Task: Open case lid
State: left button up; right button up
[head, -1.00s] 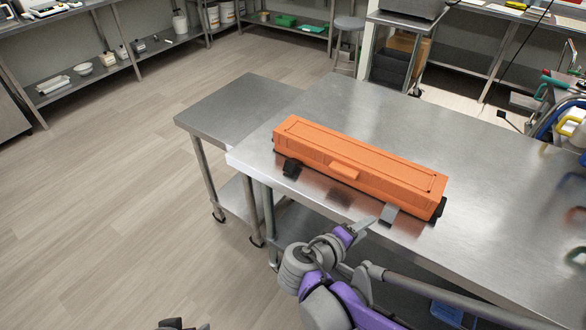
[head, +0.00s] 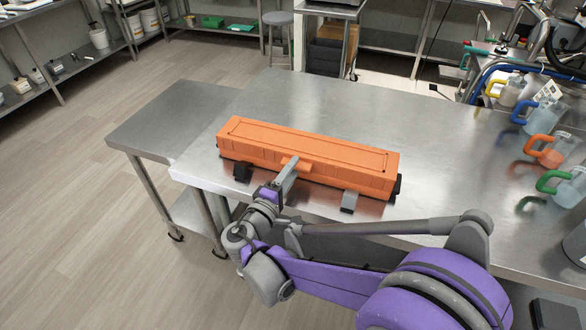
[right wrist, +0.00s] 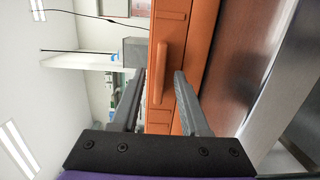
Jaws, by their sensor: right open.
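The long orange case (head: 330,150) lies on the steel table in the head view with its lid shut flat on top. An orange handle tab (head: 299,163) sticks out from the middle of its front side. My right gripper (head: 289,168) is at the handle tab. In the right wrist view its two fingers (right wrist: 160,76) are apart, with the handle tab (right wrist: 158,88) showing between them. Whether they touch it cannot be told. My left gripper is out of view.
The steel table (head: 440,165) is clear behind and to the right of the case. Several jugs with coloured handles, such as a green-handled jug (head: 571,187), stand at its right side. A lower side table (head: 165,122) adjoins on the left.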

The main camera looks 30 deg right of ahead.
jog(key=shift+w+d, duration=0.3)
jog(key=shift+d, duration=0.15)
grip_shut()
dwell(1.2)
